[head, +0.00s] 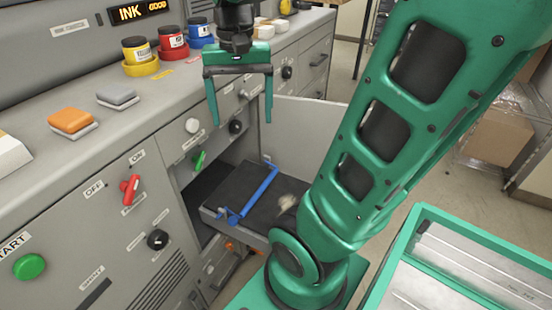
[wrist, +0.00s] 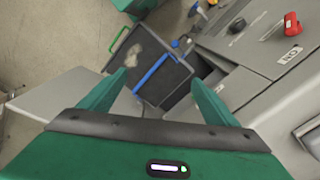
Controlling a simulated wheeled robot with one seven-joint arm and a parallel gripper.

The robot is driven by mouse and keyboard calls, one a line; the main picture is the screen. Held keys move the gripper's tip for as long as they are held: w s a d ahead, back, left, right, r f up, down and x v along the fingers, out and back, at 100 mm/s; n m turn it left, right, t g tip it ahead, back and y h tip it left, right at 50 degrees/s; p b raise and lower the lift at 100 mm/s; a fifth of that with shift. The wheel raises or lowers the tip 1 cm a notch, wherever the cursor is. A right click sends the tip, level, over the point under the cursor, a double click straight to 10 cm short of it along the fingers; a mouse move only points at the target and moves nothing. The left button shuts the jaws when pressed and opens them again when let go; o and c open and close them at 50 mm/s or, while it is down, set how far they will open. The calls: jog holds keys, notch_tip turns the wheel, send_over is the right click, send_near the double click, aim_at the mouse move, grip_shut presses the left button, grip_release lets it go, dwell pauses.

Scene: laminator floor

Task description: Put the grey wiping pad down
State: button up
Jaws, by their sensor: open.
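The grey wiping pad (head: 117,96) lies on the machine's top ledge, on a light base or plate, behind and right of an orange pad (head: 71,121). My gripper (head: 240,122) is open and empty, its two green fingers pointing down in front of the machine's face, well to the right of the grey pad. In the wrist view the open fingers (wrist: 158,88) frame the pulled-out dark tray below, with nothing between them. The grey pad does not show in the wrist view.
A dark tray (head: 240,188) with a blue bar (head: 262,193) and a pale smudge stands out of the open bay. An open grey door (head: 300,130) is beside it. Ink pots (head: 137,50) line the ledge. A green-rimmed cart (head: 440,218) is at lower right.

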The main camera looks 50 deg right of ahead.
jog(key=s+f+n, duration=0.2)
jog(key=s+f, duration=0.7)
jog(key=s, duration=0.2)
jog(key=shift+n, duration=0.4)
jog(key=shift+d, duration=0.1)
jog(key=shift+w+f, duration=0.25)
jog(key=shift+w, duration=0.35)
